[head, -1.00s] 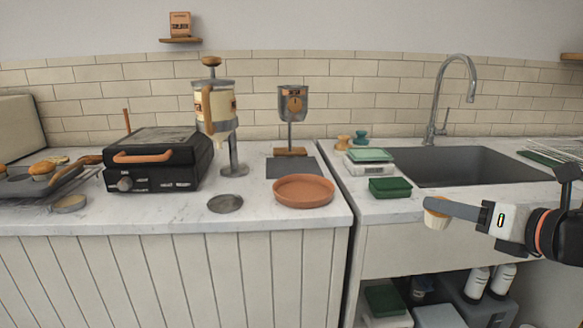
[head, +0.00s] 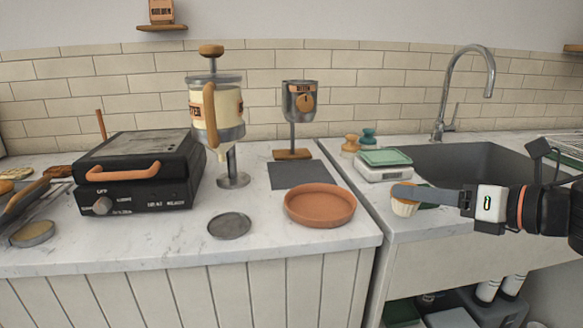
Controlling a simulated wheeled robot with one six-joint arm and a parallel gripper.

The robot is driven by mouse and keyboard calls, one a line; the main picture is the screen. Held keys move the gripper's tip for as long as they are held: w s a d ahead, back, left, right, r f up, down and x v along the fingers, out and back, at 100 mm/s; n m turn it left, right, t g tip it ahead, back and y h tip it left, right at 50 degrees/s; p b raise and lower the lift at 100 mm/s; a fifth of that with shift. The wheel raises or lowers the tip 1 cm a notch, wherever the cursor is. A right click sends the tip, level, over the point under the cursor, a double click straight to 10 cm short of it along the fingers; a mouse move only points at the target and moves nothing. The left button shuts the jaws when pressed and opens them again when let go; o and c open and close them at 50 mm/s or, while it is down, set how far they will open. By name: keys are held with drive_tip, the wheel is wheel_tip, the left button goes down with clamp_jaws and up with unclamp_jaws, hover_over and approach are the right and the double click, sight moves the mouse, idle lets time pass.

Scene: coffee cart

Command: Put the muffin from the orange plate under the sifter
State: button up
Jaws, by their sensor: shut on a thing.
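My gripper (head: 406,192) reaches in from the right and is shut on a muffin (head: 404,208) in a pale paper cup. It holds the muffin in the air near the front of the sink counter, right of the orange plate. The orange plate (head: 320,217) is empty near the counter's front edge. The sifter (head: 300,102) is a grey metal cup with an orange knob, on a post with a wooden base. A dark grey mat (head: 301,173) lies below it, bare.
A cream dispenser (head: 214,110) on a stand is left of the sifter, with a grey disc (head: 229,226) in front. A black grill (head: 142,172) stands further left. A scale (head: 383,167), the sink (head: 470,165) and faucet (head: 465,85) are on the right.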

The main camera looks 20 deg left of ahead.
drive_tip(key=w+a, duration=0.5)
drive_tip(key=a, duration=0.4)
drive_tip(key=w+a, duration=0.5)
drive_tip(key=a, duration=0.4)
drive_tip(key=w+a, duration=0.5)
drive_tip(key=a, duration=0.4)
drive_tip(key=shift+w+a, duration=0.15)
drive_tip(key=shift+w, duration=0.2)
drive_tip(key=shift+w+a+f, duration=0.1)
drive_tip(key=shift+w+a, duration=0.05)
drive_tip(key=shift+a, duration=0.2)
drive_tip(key=shift+d+f, duration=0.1)
drive_tip(key=shift+f, duration=1.55)
drive_tip(key=o, duration=1.1)
drive_tip(key=shift+f, duration=0.1)
drive_tip(key=shift+o, duration=0.2)
